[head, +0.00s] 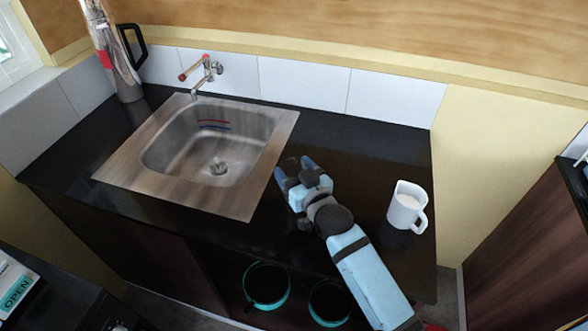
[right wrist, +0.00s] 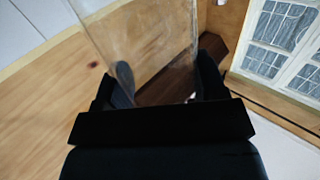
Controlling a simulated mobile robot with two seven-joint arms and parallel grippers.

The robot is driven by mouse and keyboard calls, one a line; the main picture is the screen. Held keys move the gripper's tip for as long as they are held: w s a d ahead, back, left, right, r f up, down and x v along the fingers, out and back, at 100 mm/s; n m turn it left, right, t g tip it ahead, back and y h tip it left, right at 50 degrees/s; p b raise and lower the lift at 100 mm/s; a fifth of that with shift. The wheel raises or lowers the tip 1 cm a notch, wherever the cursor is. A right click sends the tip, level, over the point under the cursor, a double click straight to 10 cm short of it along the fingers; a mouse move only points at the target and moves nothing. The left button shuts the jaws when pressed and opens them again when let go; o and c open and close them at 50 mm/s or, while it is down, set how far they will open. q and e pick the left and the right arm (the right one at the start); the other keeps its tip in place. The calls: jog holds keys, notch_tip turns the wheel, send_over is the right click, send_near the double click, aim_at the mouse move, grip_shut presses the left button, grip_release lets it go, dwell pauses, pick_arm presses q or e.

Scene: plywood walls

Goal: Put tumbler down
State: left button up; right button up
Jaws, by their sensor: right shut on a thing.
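My right gripper (head: 295,171) reaches in from the lower right in the head view, over the black counter (head: 365,148) just right of the sink. In the right wrist view its two dark fingers (right wrist: 167,82) are shut on a clear glass tumbler (right wrist: 145,45), one finger on each side. The tumbler is see-through and I cannot make it out clearly in the head view. Whether its base touches the counter cannot be told. My left gripper is not in view.
A steel sink (head: 262,160) with a tap (head: 207,72) is left of the gripper. A white mug (head: 405,208) stands on the counter to the right. A tall flask (head: 120,65) stands at the back left. The counter between sink and mug is mostly bare.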

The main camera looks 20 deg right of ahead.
jog(key=o, duration=1)
jog(key=shift+f, duration=0.1)
jog(key=shift+o, duration=0.2)
jog(key=shift+r, duration=0.25)
jog(key=b+v, duration=0.1)
jog(key=v, duration=1.1)
jog(key=shift+s, duration=0.1)
